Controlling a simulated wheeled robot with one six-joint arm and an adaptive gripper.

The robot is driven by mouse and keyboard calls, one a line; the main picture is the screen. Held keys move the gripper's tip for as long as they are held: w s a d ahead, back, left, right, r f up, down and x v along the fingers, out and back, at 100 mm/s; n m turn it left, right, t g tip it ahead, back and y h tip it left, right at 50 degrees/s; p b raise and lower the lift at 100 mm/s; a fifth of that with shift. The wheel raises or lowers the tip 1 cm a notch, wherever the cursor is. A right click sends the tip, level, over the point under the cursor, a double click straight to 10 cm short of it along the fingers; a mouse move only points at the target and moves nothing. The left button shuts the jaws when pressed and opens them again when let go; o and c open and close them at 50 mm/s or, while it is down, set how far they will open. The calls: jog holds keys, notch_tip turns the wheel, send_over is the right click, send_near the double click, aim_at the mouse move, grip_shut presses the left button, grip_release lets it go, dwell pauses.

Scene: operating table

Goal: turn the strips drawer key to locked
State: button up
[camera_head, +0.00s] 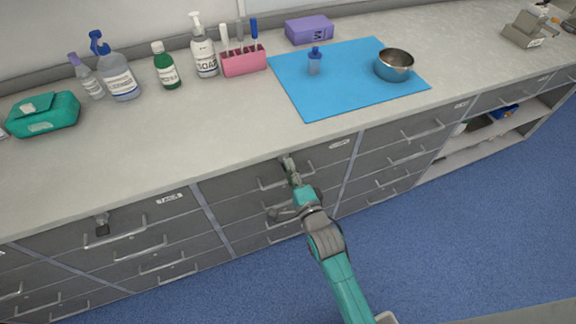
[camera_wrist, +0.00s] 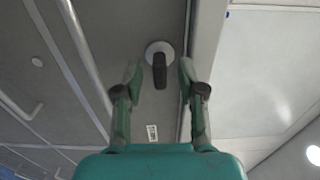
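The key (camera_wrist: 159,70) is a dark oblong knob on a pale round plate (camera_wrist: 158,49), set in a grey drawer front (camera_wrist: 140,20). In the wrist view its long side runs up and down the picture. My gripper (camera_wrist: 160,76) is open, with one green fingertip on each side of the key and a gap on both sides. In the head view my gripper (camera_head: 288,166) is at the upper drawer front (camera_head: 240,187) in the middle of the counter, and hides most of the key there. The small drawer label (camera_head: 338,143) is too small to read.
A bar handle (camera_wrist: 84,45) runs along the drawer left of the key in the wrist view. Another dark key (camera_head: 102,226) is on a drawer further left. The counter (camera_head: 150,140) holds bottles, a pink rack (camera_head: 243,62) and a blue mat (camera_head: 340,95). The blue floor (camera_head: 460,250) is clear.

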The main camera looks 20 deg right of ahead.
jog(key=shift+w, duration=0.85)
grip_shut()
